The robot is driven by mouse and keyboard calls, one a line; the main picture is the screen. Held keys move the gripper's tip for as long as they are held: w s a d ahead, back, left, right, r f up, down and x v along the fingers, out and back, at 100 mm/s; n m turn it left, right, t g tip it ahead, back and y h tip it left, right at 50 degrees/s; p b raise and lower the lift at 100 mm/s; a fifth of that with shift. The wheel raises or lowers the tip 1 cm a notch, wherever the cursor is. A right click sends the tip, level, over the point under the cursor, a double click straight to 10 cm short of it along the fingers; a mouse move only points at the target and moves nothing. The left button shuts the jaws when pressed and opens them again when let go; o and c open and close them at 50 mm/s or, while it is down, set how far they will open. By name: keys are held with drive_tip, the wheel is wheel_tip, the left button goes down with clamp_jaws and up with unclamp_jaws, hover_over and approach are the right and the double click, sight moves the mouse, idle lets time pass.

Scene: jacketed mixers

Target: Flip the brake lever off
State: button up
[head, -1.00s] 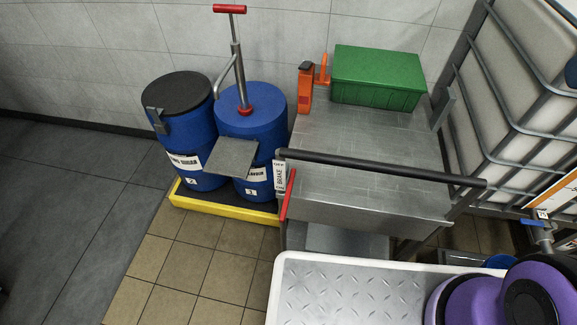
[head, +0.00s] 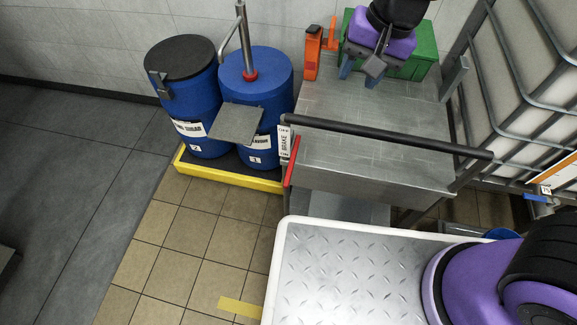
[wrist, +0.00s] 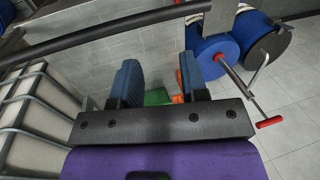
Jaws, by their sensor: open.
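The brake lever (head: 291,160) is a thin red handle at the left front corner of the steel cart (head: 370,180). It slants upward beside a white label (head: 284,141) reading BRAKE, below the left end of the cart's black push bar. My gripper (head: 360,74) is open and empty, with blue fingertips, above the far end of the cart in front of the green box. It is well apart from the lever. The wrist view shows both blue fingers (wrist: 159,80) spread with a gap between them; I cannot make out the lever there.
The black push bar (head: 390,138) spans the cart's front. A green box (head: 424,58) and an orange tool (head: 313,52) sit at the cart's back. Blue drums (head: 190,105) stand left on a yellow-edged pallet (head: 225,176). A caged white tank (head: 535,90) stands right. Tiled floor is clear front left.

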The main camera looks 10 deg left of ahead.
drive_tip(key=s+a+f+h, duration=0.1)
drive_tip(key=s+a+f, duration=0.2)
drive_tip(key=a+f, duration=0.45)
drive_tip(key=h, duration=0.2)
approach(289, 173)
wheel_tip(289, 173, down, 9)
drive_tip(key=shift+d+f, duration=0.1)
drive_tip(key=shift+c, duration=0.4)
clamp_jaws()
